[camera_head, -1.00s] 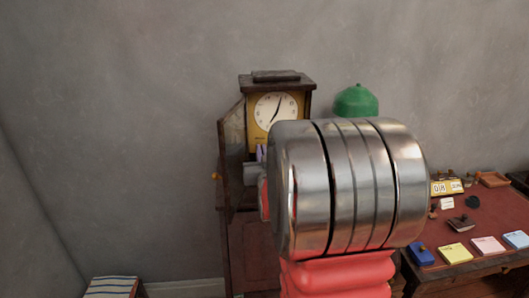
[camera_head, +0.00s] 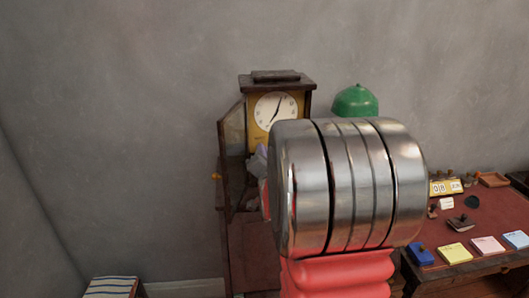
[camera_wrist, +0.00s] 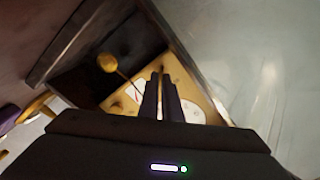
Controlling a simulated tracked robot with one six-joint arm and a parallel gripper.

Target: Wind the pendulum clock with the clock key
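The pendulum clock (camera_head: 276,108) stands against the wall with its glass door (camera_head: 233,150) swung open to the left. Its white dial shows in the head view and partly in the wrist view (camera_wrist: 192,108). The round brass pendulum bob (camera_wrist: 108,62) hangs on its thin rod inside the case. My gripper (camera_wrist: 158,82) is at the clock front, its dark fingers close together with a narrow gap. A small brass piece, seemingly the clock key (camera_wrist: 157,69), shows at the fingertips, close to the yellow face plate. Its far end is hidden. My wrist hides the lower clock in the head view.
A green lamp shade (camera_head: 355,100) is right of the clock, behind my arm. A red-topped desk (camera_head: 490,212) with stamps and note pads stands at the right. A striped item (camera_head: 111,287) is at the lower left. The open door's knob (camera_head: 216,176) sticks out left.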

